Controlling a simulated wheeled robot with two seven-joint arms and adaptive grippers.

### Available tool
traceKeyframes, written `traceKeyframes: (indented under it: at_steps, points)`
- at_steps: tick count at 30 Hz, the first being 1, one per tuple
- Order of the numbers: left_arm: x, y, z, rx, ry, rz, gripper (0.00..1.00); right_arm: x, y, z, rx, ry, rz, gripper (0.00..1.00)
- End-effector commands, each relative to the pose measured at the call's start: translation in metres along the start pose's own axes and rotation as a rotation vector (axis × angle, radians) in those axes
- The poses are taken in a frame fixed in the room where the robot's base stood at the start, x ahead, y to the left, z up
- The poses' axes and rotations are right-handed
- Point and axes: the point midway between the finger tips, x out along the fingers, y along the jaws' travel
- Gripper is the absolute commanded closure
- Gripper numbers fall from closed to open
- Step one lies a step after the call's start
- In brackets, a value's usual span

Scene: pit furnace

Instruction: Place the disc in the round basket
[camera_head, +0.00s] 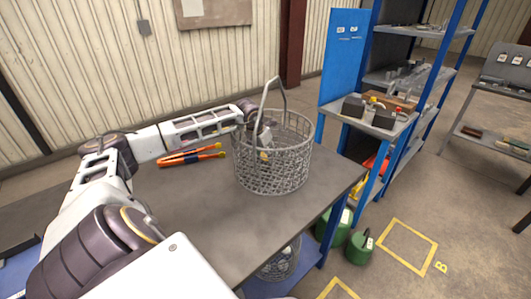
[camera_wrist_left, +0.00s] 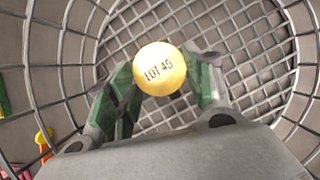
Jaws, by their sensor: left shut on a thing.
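The round wire basket (camera_head: 285,178) with a tall hoop handle stands on the grey table. My left arm reaches in from the left, and my left gripper (camera_head: 264,150) is down inside the basket, partly hidden behind its wire wall. In the left wrist view, the left gripper's green fingers (camera_wrist_left: 160,84) are shut on the yellow disc (camera_wrist_left: 160,68), marked "LOT 45". The disc is inside the basket's rim, with the mesh bottom behind it. I cannot tell whether it touches the bottom. My right gripper is in neither view.
Orange-handled tongs (camera_head: 192,155) lie on the table (camera_head: 215,210) left of the basket. The table's front part is clear. A blue shelf unit (camera_head: 342,70) with boxes and tools stands beyond the right edge. Green canisters (camera_head: 359,248) stand on the floor below.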

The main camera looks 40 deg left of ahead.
Motion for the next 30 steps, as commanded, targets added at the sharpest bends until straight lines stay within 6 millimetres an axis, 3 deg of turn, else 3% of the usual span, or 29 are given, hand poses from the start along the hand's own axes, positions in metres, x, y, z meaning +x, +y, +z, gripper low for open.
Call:
traceKeyframes:
  at_steps: [11,12,17,30]
  points:
    - [0.0018,0.0002,-0.0003,0.000,-0.002,0.000,0.84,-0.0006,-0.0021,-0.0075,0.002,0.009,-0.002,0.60]
    - [0.0026,0.0001,-0.0011,0.000,0.000,0.000,0.46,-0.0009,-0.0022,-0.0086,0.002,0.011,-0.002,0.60]
    - [0.0025,0.0001,-0.0011,0.000,0.000,0.000,0.27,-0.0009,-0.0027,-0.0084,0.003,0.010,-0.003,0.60]
    - [0.0012,0.0001,-0.0005,0.000,0.000,0.000,0.27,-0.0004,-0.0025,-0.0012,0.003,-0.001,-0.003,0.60]
